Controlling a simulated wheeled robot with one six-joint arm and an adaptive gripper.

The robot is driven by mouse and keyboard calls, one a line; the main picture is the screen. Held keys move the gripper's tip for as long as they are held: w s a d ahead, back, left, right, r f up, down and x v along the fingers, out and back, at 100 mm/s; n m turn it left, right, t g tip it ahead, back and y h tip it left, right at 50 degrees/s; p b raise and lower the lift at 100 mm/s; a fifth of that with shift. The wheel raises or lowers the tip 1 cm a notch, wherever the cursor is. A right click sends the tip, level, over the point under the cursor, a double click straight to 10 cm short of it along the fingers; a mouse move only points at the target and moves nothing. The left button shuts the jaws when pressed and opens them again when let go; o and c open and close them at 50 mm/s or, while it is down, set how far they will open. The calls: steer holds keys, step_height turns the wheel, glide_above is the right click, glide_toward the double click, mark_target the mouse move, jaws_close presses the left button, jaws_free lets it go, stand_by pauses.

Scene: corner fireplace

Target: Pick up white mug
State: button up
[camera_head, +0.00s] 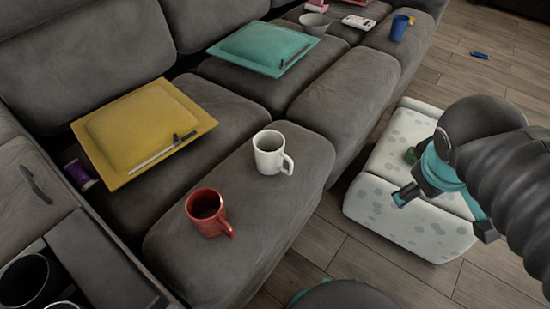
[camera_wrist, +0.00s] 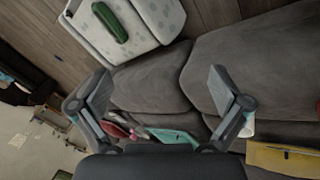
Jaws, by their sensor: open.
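The white mug (camera_head: 266,158) stands upright on the front part of the grey sofa seat, its handle toward the right. In the wrist view only a small white part of the mug (camera_wrist: 248,129) shows beside the right finger, which hides most of it. My gripper (camera_head: 443,213) is at the right of the head view, over the pale ottoman and well apart from the mug. In the wrist view my gripper (camera_wrist: 160,90) has its two fingers wide apart with nothing between them.
A red mug (camera_head: 207,212) stands near the white mug on the sofa. A yellow cushion (camera_head: 120,120) and a teal cushion (camera_head: 262,45) lie behind. A blue cup (camera_head: 399,27) stands at the far end. The spotted ottoman (camera_head: 385,205) bears a green object (camera_wrist: 109,22). Wooden floor (camera_head: 330,235) is clear between.

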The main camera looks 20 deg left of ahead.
steer(key=w+a+f+n+t+h+b, duration=0.1)
steer(key=w+a+n+t+b, duration=0.15)
steer(key=a+n, duration=0.55)
steer(key=w+a+f+n+t+h+b, duration=0.1)
steer(key=w+a+n+t, duration=0.1)
steer(key=w+a+n, duration=0.4)
steer(key=s+a+n+t+y+b, duration=0.1)
steer(key=s+a+n+t+y, duration=0.15)
steer(key=a+n, duration=0.6)
steer(key=s+a+n+t+y+b, duration=0.1)
steer(key=s+a+n+t+b, duration=0.3)
steer(key=a, duration=0.7)
steer(key=g, duration=0.2)
glide_toward(274, 136)
steer(key=shift+n+y, duration=0.25)
steer(key=shift+n, duration=0.3)
steer(key=shift+b+x, duration=0.5)
steer(key=shift+x, duration=2.65)
steer(key=shift+d+f, duration=0.1)
steer(key=c, duration=1.7)
steer(key=shift+c, duration=0.4)
